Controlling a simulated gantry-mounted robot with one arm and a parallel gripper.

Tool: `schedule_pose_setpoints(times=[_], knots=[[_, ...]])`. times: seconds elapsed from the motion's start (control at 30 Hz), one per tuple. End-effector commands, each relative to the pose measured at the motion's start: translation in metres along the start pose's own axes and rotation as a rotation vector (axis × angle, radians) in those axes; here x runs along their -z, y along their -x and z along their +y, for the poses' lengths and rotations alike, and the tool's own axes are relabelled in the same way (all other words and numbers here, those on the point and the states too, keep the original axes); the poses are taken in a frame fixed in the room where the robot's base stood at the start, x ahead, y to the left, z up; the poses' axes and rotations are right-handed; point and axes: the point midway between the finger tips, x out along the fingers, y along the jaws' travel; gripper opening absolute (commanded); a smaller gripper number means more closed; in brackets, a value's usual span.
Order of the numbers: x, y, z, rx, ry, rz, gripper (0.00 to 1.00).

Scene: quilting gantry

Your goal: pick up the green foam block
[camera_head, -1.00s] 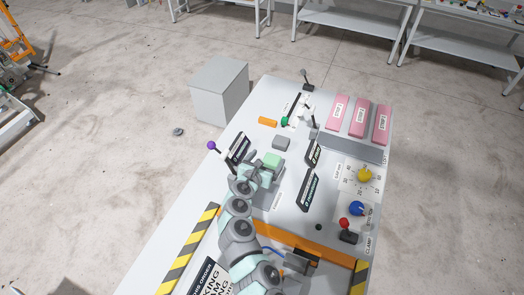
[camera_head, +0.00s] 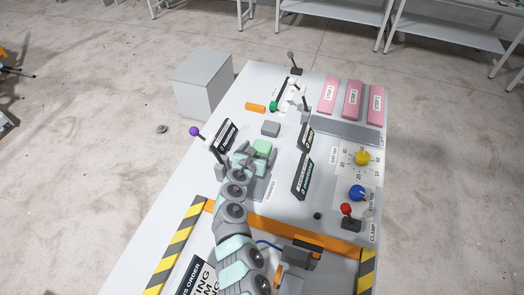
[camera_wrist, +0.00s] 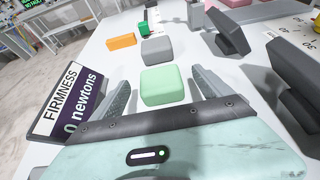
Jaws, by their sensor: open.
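The light green foam block (camera_wrist: 163,85) lies on the table in the wrist view, between the two fingers of my gripper (camera_wrist: 163,92) and a little ahead of its palm. My gripper is open and empty.
A grey block (camera_wrist: 156,51) and an orange block (camera_wrist: 121,42) lie beyond. A FIRMNESS sign (camera_wrist: 67,100) stands left of my gripper; dark panels (camera_head: 302,176) stand to the right. A purple-knobbed lever (camera_head: 194,131) rises at the table's left edge.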

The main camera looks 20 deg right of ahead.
Motion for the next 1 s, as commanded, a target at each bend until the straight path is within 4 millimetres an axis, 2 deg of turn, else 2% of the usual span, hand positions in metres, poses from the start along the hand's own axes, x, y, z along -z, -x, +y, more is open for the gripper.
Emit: schedule_pose_setpoints(times=[0.37,0.73,1.0], knots=[[0.004,-0.017,-0.001,0.001,-0.001,0.003,0.89],[0.009,-0.054,0.000,-0.001,-0.004,0.004,0.89],[0.003,-0.060,0.002,-0.005,0.001,0.000,0.89]])
